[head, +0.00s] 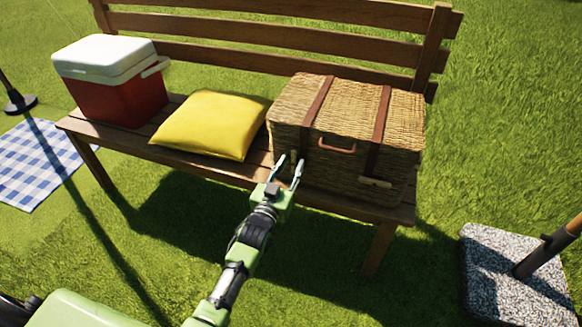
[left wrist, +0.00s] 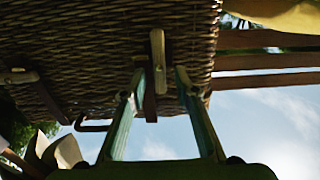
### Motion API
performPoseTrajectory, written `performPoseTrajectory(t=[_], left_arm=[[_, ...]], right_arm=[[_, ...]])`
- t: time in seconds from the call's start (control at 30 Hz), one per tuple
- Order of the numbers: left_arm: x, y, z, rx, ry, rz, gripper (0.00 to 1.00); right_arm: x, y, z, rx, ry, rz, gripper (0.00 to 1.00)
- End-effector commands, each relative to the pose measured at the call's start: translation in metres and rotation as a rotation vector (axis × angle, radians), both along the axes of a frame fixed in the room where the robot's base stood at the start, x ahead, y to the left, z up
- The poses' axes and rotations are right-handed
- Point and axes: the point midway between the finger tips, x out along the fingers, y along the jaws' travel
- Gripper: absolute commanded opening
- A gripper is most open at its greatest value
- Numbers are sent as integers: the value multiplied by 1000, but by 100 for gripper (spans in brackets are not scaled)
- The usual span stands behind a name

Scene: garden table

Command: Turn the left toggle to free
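A wicker picnic basket (head: 345,110) stands on the bench with its front facing me. Its left toggle (head: 293,156) is small and partly hidden by my fingers in the head view. In the left wrist view this toggle (left wrist: 158,58) is pale and stands upright, in line with the dark strap. The right toggle (head: 375,182) lies level across its strap. My left gripper (head: 290,163) is open at the basket's front left. In the left wrist view its fingers (left wrist: 160,76) stand either side of the left toggle, with gaps. My right gripper is not in view.
A curved handle (head: 337,147) sits on the basket front between the straps. A yellow cushion (head: 211,123) and a red-and-white cooler (head: 112,85) are left on the bench (head: 197,160). A speckled stone base (head: 490,265) stands on the grass at right.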

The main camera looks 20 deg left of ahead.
Motion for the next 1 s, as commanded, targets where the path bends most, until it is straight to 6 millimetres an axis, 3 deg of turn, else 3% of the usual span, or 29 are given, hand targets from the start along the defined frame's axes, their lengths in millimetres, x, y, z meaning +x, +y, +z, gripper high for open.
performPoseTrajectory(t=[0.37,0.5,1.0], left_arm=[[7,0,0,-1,1,0,28],[7,0,0,-1,0,0,0],[7,-2,0,99,-3,0,0]], right_arm=[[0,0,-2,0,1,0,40],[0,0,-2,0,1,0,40],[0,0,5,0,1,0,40]])
